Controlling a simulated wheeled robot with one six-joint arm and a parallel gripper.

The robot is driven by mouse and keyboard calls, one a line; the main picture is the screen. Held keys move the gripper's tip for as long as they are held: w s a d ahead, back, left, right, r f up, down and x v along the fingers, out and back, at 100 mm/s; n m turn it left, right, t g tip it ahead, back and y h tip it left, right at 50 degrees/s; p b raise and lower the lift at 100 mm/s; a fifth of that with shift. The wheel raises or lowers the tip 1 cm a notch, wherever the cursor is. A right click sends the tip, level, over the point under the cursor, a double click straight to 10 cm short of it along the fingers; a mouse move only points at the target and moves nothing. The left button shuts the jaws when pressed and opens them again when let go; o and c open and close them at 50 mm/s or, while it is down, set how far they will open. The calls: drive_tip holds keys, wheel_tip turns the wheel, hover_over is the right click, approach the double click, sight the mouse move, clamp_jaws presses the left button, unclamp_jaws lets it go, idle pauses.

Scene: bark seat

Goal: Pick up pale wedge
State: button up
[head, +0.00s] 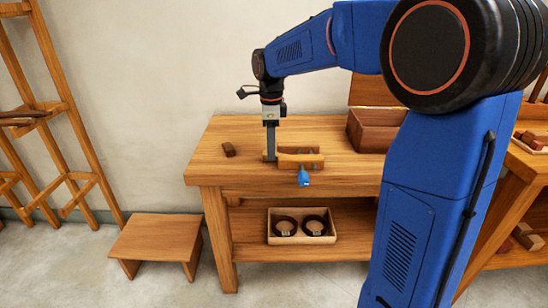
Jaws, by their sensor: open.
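The wooden workbench (222,170) has bare top around the dark block. A brown open box (372,131) stands at the back right. A tray (292,242) with two round dark items sits on the lower shelf. A stool (157,236) stands left; a wooden rack (62,100) is beyond.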

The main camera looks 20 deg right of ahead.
drive_tip(key=shift+f, duration=0.8)
drive_tip(key=c, duration=1.1)
drive_tip(key=shift+r, duration=0.1)
drive_tip(key=shift+c, duration=0.2)
